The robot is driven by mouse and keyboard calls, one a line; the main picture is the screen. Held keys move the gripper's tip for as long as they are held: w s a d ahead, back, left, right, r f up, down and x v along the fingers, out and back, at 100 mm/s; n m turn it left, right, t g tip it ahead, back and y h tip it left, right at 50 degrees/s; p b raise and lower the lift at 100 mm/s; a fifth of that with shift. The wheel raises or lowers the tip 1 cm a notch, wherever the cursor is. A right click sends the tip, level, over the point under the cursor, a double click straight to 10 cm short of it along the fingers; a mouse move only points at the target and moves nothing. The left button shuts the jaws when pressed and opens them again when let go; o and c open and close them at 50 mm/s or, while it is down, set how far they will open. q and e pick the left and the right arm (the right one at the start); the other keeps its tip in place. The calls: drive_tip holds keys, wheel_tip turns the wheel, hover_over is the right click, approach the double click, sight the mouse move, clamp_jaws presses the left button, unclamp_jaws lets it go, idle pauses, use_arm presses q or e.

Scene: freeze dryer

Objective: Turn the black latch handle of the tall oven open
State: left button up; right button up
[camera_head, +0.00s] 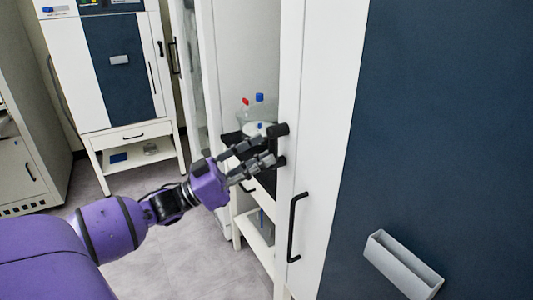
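The tall oven (324,120) has a white frame and a dark blue front panel at the right. A black latch part (279,130) sticks out from the left edge of its white frame. A second short black piece (280,161) shows just below it. My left gripper (267,149) reaches in from the left, its two grey fingers spread apart, with the tips close beside these black pieces. I cannot tell whether the fingers touch them, as the tips overlap them in the picture. My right gripper is not in view.
A black bar handle (293,228) is lower on the white frame, and a grey holder (403,264) is on the blue panel. Another white cabinet (66,60) is at back left. Grey floor between is clear.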

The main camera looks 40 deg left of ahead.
use_arm(q)
drive_tip(key=v, duration=1)
